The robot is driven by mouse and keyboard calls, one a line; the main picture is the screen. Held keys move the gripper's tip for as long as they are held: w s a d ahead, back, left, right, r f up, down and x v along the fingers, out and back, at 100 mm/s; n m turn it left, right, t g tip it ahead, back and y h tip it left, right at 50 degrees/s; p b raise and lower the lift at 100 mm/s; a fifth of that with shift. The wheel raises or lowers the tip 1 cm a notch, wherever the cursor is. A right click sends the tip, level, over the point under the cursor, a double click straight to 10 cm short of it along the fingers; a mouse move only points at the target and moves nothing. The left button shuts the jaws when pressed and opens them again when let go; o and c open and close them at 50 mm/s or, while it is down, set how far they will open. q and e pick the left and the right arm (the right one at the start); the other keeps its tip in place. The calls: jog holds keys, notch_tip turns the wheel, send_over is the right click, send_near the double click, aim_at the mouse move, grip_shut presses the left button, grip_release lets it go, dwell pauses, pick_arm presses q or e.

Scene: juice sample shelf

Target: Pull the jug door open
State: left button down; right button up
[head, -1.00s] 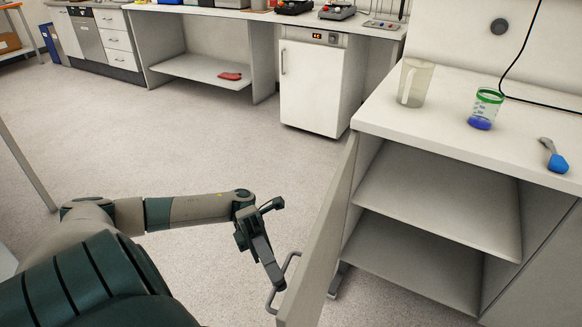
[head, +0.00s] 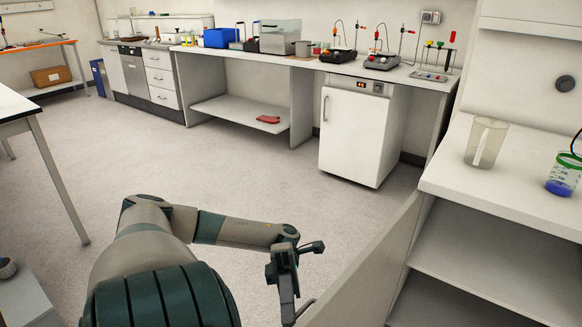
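The pale cabinet door (head: 372,258) under the right counter stands open, swung out into the room. Its grey bar handle (head: 304,312) shows at the bottom edge of the head view. My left gripper (head: 289,306) points down at the handle, its fingers overlapping or touching it. The fingertips are partly cut off, so I cannot tell if they are closed around the bar. A clear jug (head: 487,142) stands upright on the counter above the cabinet. My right gripper is out of view.
The open cabinet's shelf (head: 500,262) looks empty. A beaker with blue liquid (head: 563,174) stands right of the jug. A small white fridge (head: 350,135) is under the back bench. The floor (head: 250,170) between is clear.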

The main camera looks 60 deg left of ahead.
pick_arm(q)
jog(key=c, duration=1.9)
grip_release()
jog(key=shift+w, duration=0.1)
jog(key=shift+a, duration=0.1)
